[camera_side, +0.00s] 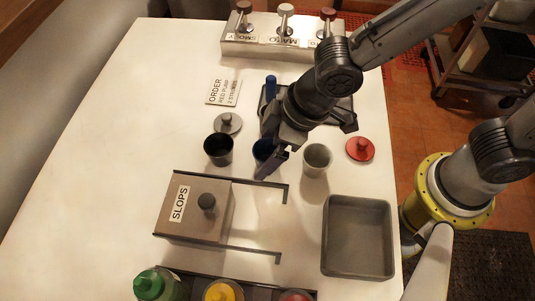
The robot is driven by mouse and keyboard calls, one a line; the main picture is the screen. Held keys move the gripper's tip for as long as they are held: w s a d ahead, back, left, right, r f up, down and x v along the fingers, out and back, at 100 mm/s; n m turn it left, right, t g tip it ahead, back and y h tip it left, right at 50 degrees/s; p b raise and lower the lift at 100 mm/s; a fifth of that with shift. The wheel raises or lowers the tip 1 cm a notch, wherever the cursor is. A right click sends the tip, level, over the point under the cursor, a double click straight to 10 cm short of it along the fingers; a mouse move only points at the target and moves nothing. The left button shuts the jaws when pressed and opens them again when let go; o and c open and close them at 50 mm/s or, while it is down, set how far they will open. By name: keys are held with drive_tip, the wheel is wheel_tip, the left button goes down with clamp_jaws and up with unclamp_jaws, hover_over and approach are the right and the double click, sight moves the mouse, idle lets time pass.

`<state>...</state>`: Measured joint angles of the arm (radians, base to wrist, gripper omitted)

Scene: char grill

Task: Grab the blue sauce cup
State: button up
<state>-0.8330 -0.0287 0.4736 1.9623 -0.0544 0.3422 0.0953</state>
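The blue sauce cup (260,150) stands on the white table between a black cup and a grey cup. Much of it is hidden behind my gripper (267,162). My gripper comes down from the upper right, with its fingers at the blue cup's right side. I cannot tell whether the fingers touch the cup, or how far apart they are.
The black cup (218,149) and grey cup (317,159) stand close on either side. A grey lid (228,123) and red lid (360,148) lie nearby. The SLOPS box (195,209), an empty grey tray (358,271) and a pump dispenser (260,45) surround them. The left table is clear.

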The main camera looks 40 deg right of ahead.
drive_tip(key=c, duration=1.4)
drive_tip(key=shift+r, duration=0.1)
